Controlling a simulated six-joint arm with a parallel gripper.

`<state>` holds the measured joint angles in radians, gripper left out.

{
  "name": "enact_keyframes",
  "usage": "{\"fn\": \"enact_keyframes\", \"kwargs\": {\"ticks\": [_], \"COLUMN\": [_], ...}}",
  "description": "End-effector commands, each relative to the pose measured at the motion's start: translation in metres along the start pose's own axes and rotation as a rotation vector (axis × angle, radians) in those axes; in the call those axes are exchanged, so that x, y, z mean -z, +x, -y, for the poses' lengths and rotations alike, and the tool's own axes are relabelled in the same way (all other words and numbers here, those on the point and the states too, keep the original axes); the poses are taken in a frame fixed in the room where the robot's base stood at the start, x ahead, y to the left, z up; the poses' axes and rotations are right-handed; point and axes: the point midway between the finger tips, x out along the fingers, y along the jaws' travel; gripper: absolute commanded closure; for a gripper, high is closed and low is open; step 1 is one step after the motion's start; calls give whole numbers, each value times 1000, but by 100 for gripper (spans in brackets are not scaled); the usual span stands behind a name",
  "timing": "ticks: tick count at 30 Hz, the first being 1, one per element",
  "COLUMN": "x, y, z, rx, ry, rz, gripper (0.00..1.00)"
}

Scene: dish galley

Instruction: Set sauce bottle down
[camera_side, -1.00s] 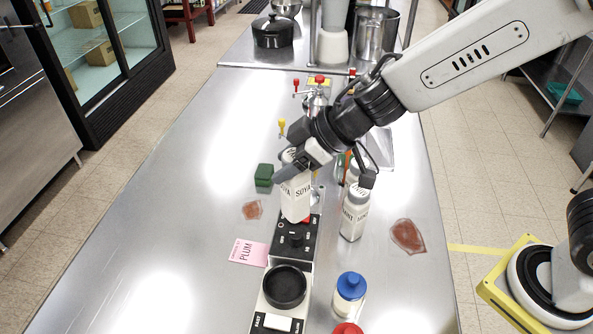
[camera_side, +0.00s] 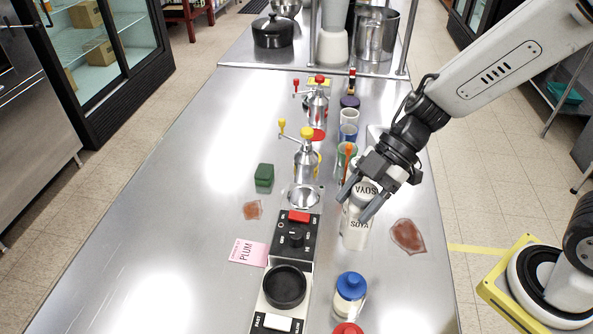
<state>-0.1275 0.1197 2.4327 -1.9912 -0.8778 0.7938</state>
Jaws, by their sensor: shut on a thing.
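My gripper (camera_side: 353,209) is shut on a white sauce bottle (camera_side: 356,235) lettered SOYA, with a finger on either side of its upper part. The bottle is roughly upright on the right side of the steel counter. Its top is partly hidden by my fingers, and I cannot tell whether its base touches the counter.
A black-and-white appliance (camera_side: 296,240) stands to the left, with a pink PLUM card (camera_side: 248,252) beside it. A brown patch (camera_side: 408,236) lies to the right. A blue-capped jar (camera_side: 350,291) is in front.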

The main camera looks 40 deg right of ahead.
Motion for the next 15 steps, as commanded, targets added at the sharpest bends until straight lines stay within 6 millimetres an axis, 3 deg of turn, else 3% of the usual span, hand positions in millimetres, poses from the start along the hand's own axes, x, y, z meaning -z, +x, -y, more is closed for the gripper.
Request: {"fn": "enact_keyframes", "kwargs": {"ticks": [8,15], "x": [-4,-19], "y": [3,18], "z": [0,1], "rx": [3,4], "ry": [-3,1], "rz": [0,0], "gripper": [100,100]}}
